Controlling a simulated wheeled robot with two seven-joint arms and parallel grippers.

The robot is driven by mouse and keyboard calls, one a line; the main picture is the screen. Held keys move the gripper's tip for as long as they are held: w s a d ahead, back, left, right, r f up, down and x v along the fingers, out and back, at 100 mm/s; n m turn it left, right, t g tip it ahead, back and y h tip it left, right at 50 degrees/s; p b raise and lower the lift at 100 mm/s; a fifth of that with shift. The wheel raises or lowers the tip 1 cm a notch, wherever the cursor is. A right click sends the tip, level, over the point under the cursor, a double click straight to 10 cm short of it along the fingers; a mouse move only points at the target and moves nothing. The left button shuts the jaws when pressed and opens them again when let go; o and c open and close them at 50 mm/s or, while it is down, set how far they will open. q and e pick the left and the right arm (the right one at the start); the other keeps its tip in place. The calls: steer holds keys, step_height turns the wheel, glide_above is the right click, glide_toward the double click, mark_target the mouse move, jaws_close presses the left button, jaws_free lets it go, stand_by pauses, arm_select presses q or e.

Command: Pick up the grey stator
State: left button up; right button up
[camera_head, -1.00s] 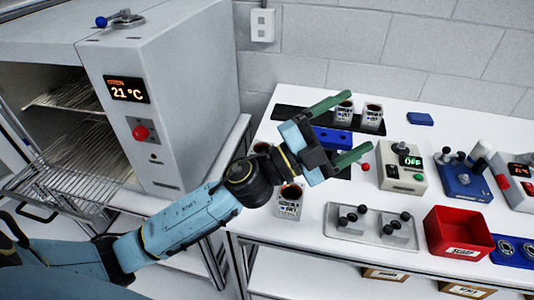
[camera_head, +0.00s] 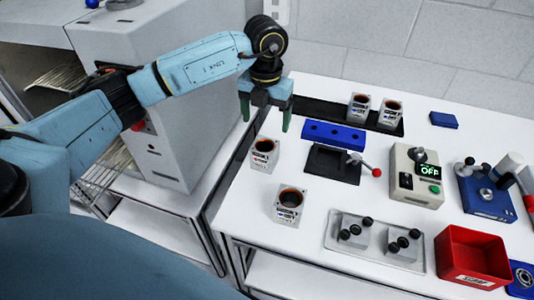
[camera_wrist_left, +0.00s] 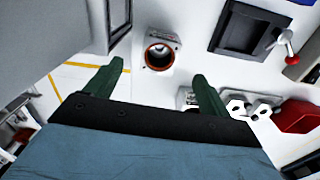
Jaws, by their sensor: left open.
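Several grey stators with copper-coloured rings stand on the white table. One stator (camera_head: 264,154) is at the table's left edge, with another stator (camera_head: 289,206) in front of it. Two more, a left one (camera_head: 358,107) and a right one (camera_head: 390,113), stand at the back. My left gripper (camera_head: 266,112) points down, open and empty, above and behind the left-edge stator. In the left wrist view, one stator (camera_wrist_left: 160,53) shows just beyond the gap between the open fingertips (camera_wrist_left: 157,74), apart from them. My right gripper is out of view.
A grey oven (camera_head: 165,100) stands left of the table. A blue block (camera_head: 334,135), a black fixture with a red-knobbed lever (camera_head: 331,164), a control box (camera_head: 417,177), a metal tray (camera_head: 375,239) and a red bin (camera_head: 471,256) occupy the table.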

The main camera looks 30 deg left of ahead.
mark_target(266, 139)
arm_select(q)
step_height(266, 139, down, 7)
steer(key=shift+s, duration=0.1)
steer(key=shift+s+d+f, duration=0.1)
steer(key=shift+s+f, duration=0.05)
steer(key=shift+f, duration=1.25)
steer(key=shift+s+f, duration=0.15)
steer(key=shift+f, duration=1.2)
steer(key=c, duration=1.4)
steer(key=shift+r, duration=0.1)
steer(key=shift+c, duration=0.5)
